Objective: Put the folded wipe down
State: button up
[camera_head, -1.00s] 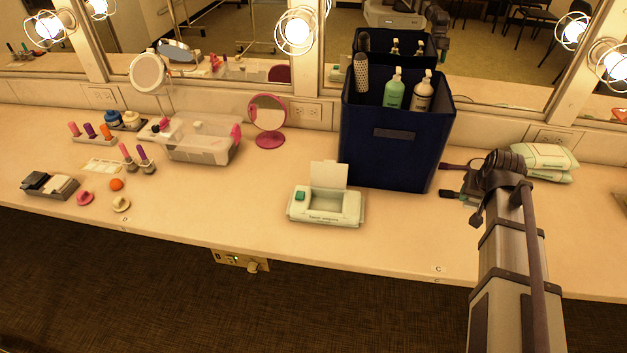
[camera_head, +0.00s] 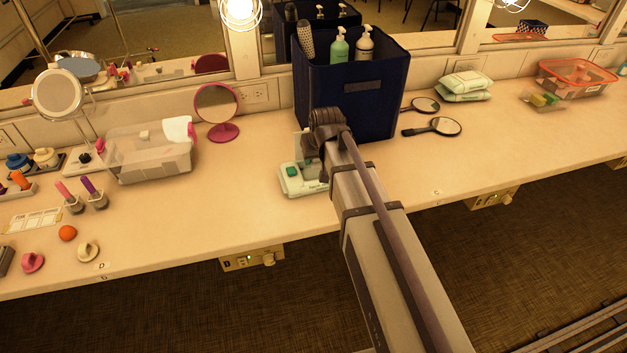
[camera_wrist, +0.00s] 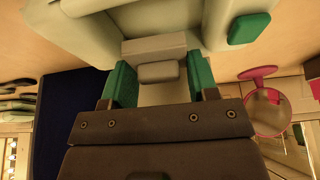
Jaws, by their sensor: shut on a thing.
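My gripper (camera_wrist: 160,90), with green finger pads, is shut on a small pale folded piece, the folded wipe (camera_wrist: 158,72), in the wrist view. Its outline blends with the pale parts behind it. The pale wipes box (camera_head: 290,180) with a green button sits on the counter in front of the blue bin, and its button side shows at the top of the wrist view (camera_wrist: 225,15). My gripper is over the box's right part.
The blue bin (camera_head: 350,95) with pump bottles stands close behind my gripper. A pink round mirror (camera_head: 220,115) and a clear tub (camera_head: 150,155) are to the left. Hand mirrors (camera_head: 435,127) and wipe packs (camera_head: 465,85) lie to the right. Counter left of the box is clear.

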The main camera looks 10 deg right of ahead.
aim_at(317, 175)
jog(key=shift+f, duration=0.5)
notch_tip(317, 175, down, 4)
jog(key=b, duration=0.3)
jog(key=shift+a+r+b, duration=0.1)
jog(key=shift+b, duration=0.2)
jog(key=shift+r, duration=0.25)
jog(key=shift+f, duration=0.2)
jog(key=o, duration=0.6)
jog(key=shift+c, duration=0.2)
jog(key=shift+r, duration=0.1)
